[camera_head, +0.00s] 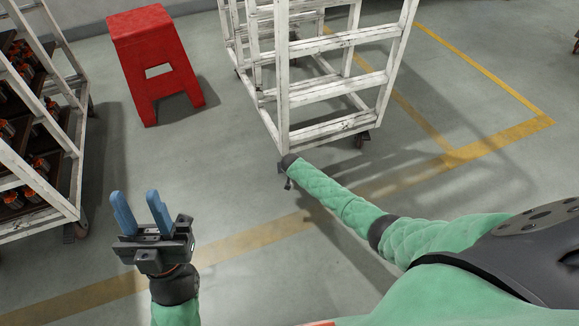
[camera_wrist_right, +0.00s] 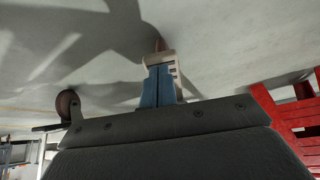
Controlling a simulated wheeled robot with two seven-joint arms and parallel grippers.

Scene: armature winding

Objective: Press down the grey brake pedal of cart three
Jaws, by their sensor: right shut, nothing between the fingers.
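A white, worn metal cart (camera_head: 285,80) stands at the centre top of the head view, with a dark caster (camera_head: 361,138) at its lower right. No cart number is readable. My right arm reaches to its near lower corner, and its gripper is mostly hidden there. In the right wrist view my right gripper (camera_wrist_right: 158,86) has its blue fingers together and empty, in front of a pale cart part (camera_wrist_right: 172,62). Contact cannot be told. A caster wheel (camera_wrist_right: 68,105) shows at left. The grey brake pedal cannot be made out. My left gripper (camera_head: 141,212) is open and empty over the floor.
A red stool (camera_head: 152,60) stands left of the cart and also shows in the right wrist view (camera_wrist_right: 285,115). A white rack (camera_head: 42,140) with orange and dark parts stands at the left edge.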

